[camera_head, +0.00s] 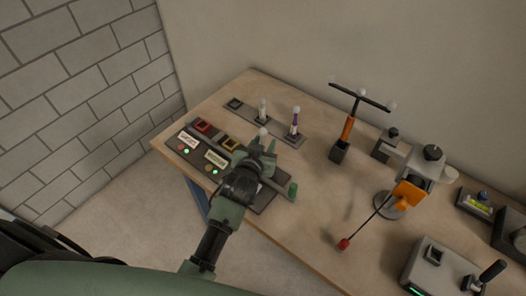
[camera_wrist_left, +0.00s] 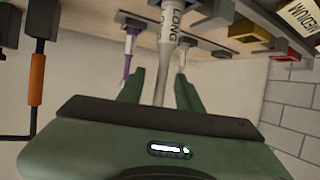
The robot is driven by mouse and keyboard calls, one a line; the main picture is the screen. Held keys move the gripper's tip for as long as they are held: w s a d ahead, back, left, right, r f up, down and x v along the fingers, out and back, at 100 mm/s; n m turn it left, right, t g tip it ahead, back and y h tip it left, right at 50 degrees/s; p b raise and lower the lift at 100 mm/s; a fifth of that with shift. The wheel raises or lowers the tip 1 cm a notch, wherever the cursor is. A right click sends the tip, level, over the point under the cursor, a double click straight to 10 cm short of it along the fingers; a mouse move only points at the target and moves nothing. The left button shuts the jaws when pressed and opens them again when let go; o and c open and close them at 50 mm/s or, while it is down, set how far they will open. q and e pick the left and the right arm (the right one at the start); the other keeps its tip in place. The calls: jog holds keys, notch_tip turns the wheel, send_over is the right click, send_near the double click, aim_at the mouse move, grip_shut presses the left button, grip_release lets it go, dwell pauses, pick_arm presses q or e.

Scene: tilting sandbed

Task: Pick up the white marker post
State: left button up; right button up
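My left gripper (camera_head: 265,150) reaches over the dark panel at the table's left front, fingers apart. In the left wrist view a pale post (camera_wrist_left: 163,75) runs between the spread fingers (camera_wrist_left: 160,92), with visible gaps on both sides. The word LONG shows at its far end. In the head view a white ball tip (camera_head: 263,131) shows just above the gripper; the rest there is hidden. Behind it, a white post (camera_head: 262,111) and a purple-and-white post (camera_head: 295,124) stand upright in a dark rack. My right gripper is not in view.
The panel has a red socket (camera_head: 202,125) and a yellow socket (camera_head: 229,144) with labels and lights. An orange T-shaped stand (camera_head: 347,130) is right of the rack. A device with an orange part (camera_head: 409,192) and red-tipped rod (camera_head: 344,244) stands farther right. The table's middle is bare.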

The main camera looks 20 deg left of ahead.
pick_arm(q)
jog(key=shift+x, duration=1.15)
grip_shut()
jog(key=shift+r, duration=0.15)
